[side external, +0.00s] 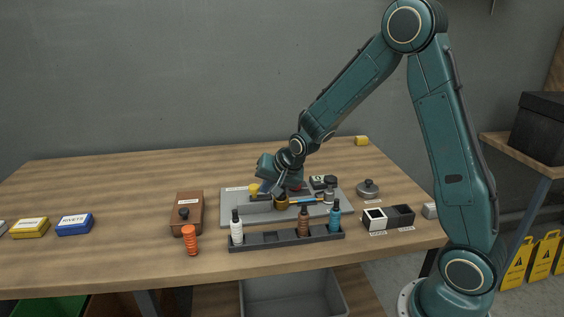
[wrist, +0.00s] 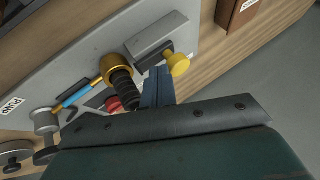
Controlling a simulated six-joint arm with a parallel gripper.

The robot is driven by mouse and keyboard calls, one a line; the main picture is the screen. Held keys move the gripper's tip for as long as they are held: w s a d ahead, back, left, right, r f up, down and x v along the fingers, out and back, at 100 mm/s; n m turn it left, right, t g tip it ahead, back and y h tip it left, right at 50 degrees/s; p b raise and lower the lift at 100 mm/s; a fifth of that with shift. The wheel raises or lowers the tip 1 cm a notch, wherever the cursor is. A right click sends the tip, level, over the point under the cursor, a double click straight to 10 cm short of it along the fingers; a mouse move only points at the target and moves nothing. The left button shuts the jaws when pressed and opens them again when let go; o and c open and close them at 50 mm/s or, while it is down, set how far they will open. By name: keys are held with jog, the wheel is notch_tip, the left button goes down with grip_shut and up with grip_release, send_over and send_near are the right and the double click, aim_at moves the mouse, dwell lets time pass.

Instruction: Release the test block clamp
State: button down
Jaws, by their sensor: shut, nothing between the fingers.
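The grey test plate (side external: 335,216) lies on the bench, and its surface also fills much of the wrist view (wrist: 75,55). On it is a dark grey block (wrist: 150,38) with a yellow knob (wrist: 180,65) sticking out, and the knob also shows in the side view (side external: 254,188). A red part (wrist: 113,103) sits beside the sleeve. Which part is the clamp is unclear. My gripper (wrist: 157,80) is shut and empty, between sleeve and knob in the wrist view; contact cannot be told.
A rack (side external: 270,241) with several bottles stands in front of the plate. Black-and-white bins (side external: 400,215) and a metal lidded part (side external: 368,188) are to the right. The back left bench is clear.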

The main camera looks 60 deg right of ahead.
jog(key=shift+w+a, duration=0.75)
jog(key=shift+a, duration=0.05)
jog(key=d+v, duration=0.1)
jog(key=v, duration=0.9)
jog(key=shift+a, duration=0.35)
jog(key=shift+s+r, duration=0.1)
jog(key=s+a+r+n, duration=0.2)
jog(key=s+n, duration=0.1)
jog(key=s, duration=0.5)
jog(key=s+a+r+n+g, duration=0.1)
jog(key=s+a+r+n, duration=0.1)
jog(key=s, duration=0.6)
jog(key=s+a+r+n+y, duration=0.1)
jog(key=s+r+n, duration=0.3)
jog(key=s, duration=0.5)
jog(key=shift+a+n+g, duration=0.4)
jog(key=shift+a+n, duration=0.25)
jog(key=shift+n, duration=0.25)
